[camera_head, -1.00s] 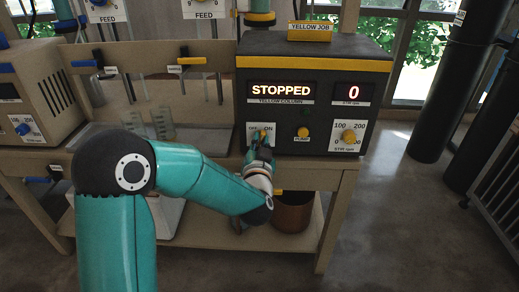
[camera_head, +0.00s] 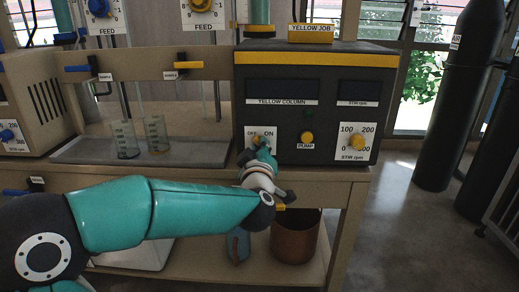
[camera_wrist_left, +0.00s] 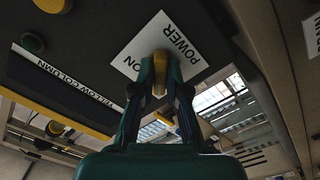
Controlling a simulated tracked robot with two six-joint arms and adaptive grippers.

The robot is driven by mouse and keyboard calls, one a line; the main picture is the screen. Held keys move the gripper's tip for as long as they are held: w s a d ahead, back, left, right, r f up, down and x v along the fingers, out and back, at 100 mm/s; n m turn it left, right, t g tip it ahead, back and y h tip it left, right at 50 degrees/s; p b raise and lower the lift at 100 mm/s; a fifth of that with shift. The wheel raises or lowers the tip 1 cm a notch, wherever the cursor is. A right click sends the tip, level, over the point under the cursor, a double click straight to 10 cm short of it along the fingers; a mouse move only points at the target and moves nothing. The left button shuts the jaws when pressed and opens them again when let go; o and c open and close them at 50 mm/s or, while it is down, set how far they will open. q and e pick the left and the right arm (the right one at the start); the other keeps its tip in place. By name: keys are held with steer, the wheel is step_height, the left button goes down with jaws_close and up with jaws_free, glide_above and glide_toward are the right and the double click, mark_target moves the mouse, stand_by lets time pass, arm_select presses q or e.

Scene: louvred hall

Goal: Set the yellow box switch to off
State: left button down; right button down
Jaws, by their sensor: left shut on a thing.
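The yellow box (camera_head: 315,75) is a dark control box with a yellow stripe, standing on the bench; a yellow tag reading YELLOW JOB (camera_head: 310,33) is on top. Its power switch (camera_wrist_left: 160,70) is a yellow knob on a white plate marked OFF and ON, low on the left of the front. My left gripper (camera_head: 260,149) reaches the plate from below, and its fingers (camera_wrist_left: 160,88) are shut on the switch in the wrist view. The gripper hides part of the switch in the head view. The display windows (camera_head: 283,91) are dark. My right gripper is not in view.
On the same front are a yellow pump knob (camera_head: 307,138) and a yellow stir dial (camera_head: 357,142). Two glass beakers (camera_head: 156,134) stand on a tray left of the box. A beige box (camera_head: 35,90) stands at far left. A copper pot (camera_head: 296,237) stands below.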

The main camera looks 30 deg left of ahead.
arm_select(q)
steer(key=shift+a+f, duration=0.1)
steer(key=c, duration=1.1)
jaws_free()
steer(key=shift+s, duration=0.1)
steer(key=v, duration=0.7)
